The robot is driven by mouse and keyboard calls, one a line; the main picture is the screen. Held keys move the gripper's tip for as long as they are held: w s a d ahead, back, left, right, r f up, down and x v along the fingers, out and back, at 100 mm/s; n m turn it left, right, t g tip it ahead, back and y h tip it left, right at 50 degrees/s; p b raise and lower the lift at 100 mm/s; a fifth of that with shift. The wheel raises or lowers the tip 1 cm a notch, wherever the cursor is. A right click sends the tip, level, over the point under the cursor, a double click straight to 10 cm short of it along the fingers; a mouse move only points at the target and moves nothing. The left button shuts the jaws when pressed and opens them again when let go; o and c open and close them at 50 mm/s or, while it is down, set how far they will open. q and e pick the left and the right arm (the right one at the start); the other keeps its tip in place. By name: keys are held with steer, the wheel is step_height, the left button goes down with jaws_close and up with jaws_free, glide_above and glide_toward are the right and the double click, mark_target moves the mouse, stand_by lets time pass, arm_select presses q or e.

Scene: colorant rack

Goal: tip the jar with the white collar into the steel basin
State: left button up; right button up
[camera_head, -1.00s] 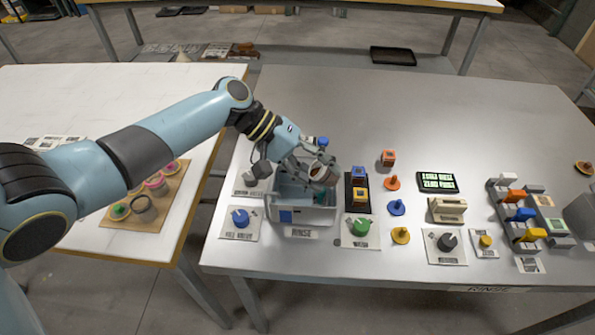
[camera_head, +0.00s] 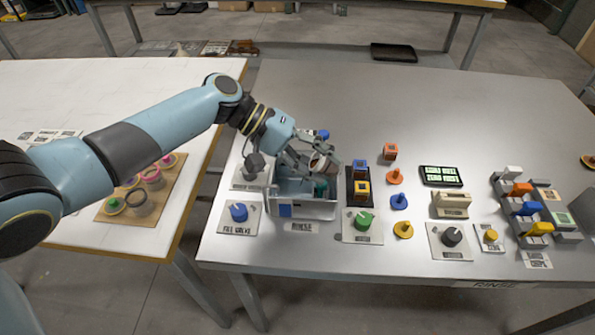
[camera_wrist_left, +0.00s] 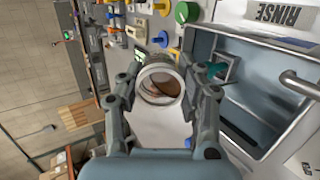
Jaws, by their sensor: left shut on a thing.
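My left gripper (camera_head: 316,160) is shut on a jar (camera_head: 321,164) with a pale collar and brown inside. It holds the jar over the right back part of the steel basin (camera_head: 300,210). In the left wrist view the jar (camera_wrist_left: 160,82) sits between both fingers, its round mouth facing the camera; a white rim rings it. The basin (camera_wrist_left: 222,42) lies to the right there, with a teal piece (camera_wrist_left: 222,69) inside its near edge. I cannot tell whether anything is leaving the jar. My right gripper is out of view.
A dark stand with blue and yellow blocks (camera_head: 361,188) is close right of the basin. A green knob (camera_head: 363,220) and a blue knob (camera_head: 239,212) flank its front. The back of the grey table is clear.

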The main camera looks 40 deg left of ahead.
arm_select(q)
steer(key=shift+t+h+b, duration=0.3)
steer(key=shift+h+b, duration=0.2)
steer(key=shift+b, duration=0.4)
steer(key=shift+f+h+b, duration=0.25)
steer(key=shift+h+b, duration=0.05)
steer(key=shift+b, duration=0.8)
steer(key=shift+a+f+t+h+b, duration=0.1)
steer(key=shift+f+t+h+b, duration=0.35)
steer(key=shift+b, duration=0.6)
steer(key=shift+s+a+r+t+h+b, duration=0.25)
steer(key=shift+h+b, duration=0.2)
steer(key=shift+b, duration=0.4)
steer(key=shift+s+a+h+b, duration=0.15)
steer(key=shift+a+h+b, duration=0.25)
steer(key=shift+b, duration=0.4)
steer(key=shift+s+r+m+t+h+b, duration=0.15)
steer(key=shift+t+h+b, duration=0.15)
steer(key=shift+b, duration=0.55)
steer(key=shift+w+m+t+h+b, duration=0.15)
steer(key=shift+h+b, duration=0.25)
steer(key=shift+b, duration=0.4)
steer(key=shift+s+a+r+h+b, duration=0.1)
steer(key=shift+r+h+b, duration=0.2)
